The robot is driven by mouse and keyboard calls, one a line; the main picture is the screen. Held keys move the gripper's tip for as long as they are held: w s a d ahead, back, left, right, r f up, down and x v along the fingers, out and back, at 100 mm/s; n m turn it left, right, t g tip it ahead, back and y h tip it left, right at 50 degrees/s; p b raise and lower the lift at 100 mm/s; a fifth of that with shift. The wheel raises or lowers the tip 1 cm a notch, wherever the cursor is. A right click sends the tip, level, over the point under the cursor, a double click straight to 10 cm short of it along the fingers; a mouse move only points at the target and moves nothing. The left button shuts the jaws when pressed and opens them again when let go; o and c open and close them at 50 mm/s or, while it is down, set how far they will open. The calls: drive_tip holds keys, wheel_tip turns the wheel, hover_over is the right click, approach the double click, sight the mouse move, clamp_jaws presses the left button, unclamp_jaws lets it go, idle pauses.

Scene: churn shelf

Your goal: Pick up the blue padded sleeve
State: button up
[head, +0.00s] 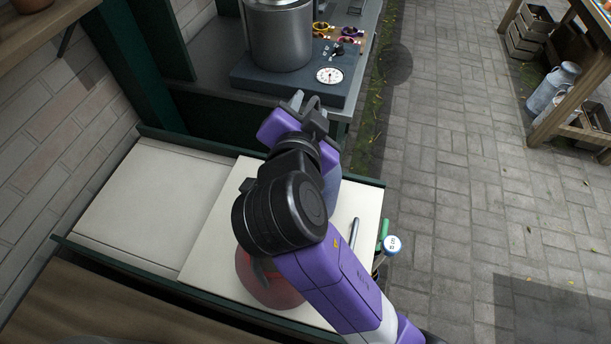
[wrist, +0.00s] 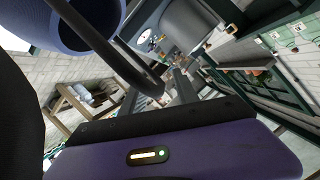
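The blue padded sleeve (head: 331,188) stands out as a slate-blue shape by the right part of the pale board in the head view, mostly hidden behind my arm. In the wrist view a blue round, hollow form, seemingly the sleeve (wrist: 85,35), is close at the upper left. My gripper (head: 308,108) is beyond it in the head view, above the board's far edge. A dark curved bar or loop runs from the upper left to the fingers (wrist: 170,90) in the wrist view. I cannot tell whether the fingers are closed on it.
A red rounded object (head: 266,285) is partly under my arm. A metal pot (head: 280,35) and a dial (head: 329,75) stand beyond. The left board (head: 150,200) is clear.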

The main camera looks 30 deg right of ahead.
clamp_jaws()
idle(1.2)
